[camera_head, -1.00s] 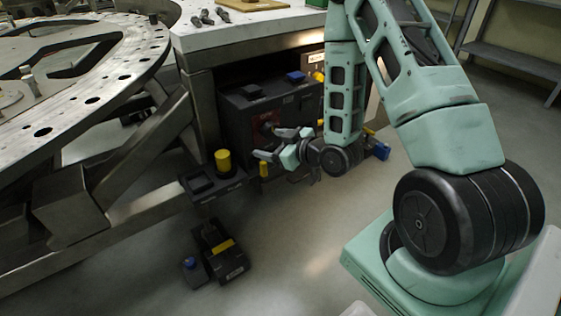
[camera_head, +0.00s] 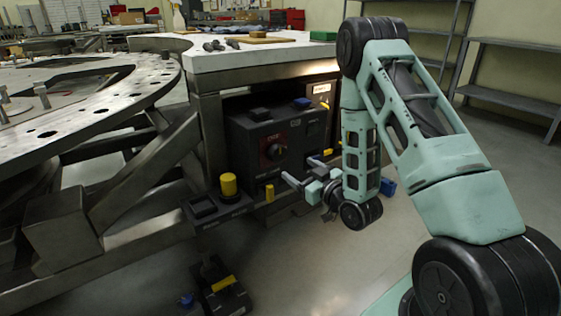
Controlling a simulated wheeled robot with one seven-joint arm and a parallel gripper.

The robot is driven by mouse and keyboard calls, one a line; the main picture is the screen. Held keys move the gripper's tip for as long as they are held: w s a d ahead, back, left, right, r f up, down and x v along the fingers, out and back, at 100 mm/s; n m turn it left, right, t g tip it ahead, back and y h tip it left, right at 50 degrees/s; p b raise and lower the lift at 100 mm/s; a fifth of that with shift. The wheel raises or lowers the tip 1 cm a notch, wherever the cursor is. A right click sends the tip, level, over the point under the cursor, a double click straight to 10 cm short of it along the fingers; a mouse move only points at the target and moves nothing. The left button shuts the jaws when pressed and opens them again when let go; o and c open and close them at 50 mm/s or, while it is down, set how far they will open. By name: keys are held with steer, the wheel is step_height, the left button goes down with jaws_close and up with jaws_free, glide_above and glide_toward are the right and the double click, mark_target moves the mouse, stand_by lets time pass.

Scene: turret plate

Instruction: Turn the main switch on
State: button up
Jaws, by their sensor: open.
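A dark control box (camera_head: 250,143) stands under the white worktop. On its front is a red plate with a dark rotary knob (camera_head: 275,151), which looks like the main switch. Its exact setting is too small to tell. My gripper (camera_head: 298,172) is open and empty, with its two light fingers apart. In the picture it is to the right of and a little below the knob, and it shows no contact with it. The red plate and the knob are both unhidden. My forearm covers the right end of the box area.
A yellow button (camera_head: 229,185) stands on a low ledge left of the gripper. A steel post (camera_head: 208,130) and the turret plate (camera_head: 85,105) are at left. A dark pedal unit (camera_head: 220,288) lies on the floor. Open floor (camera_head: 320,265) is in front.

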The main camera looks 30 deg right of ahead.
mark_target(280, 156)
steer(key=w, duration=0.7)
steer(key=w+b, duration=0.1)
steer(key=w, duration=0.2)
steer(key=shift+w+a, duration=0.15)
steer(key=shift+a, duration=0.1)
steer(key=c, duration=1)
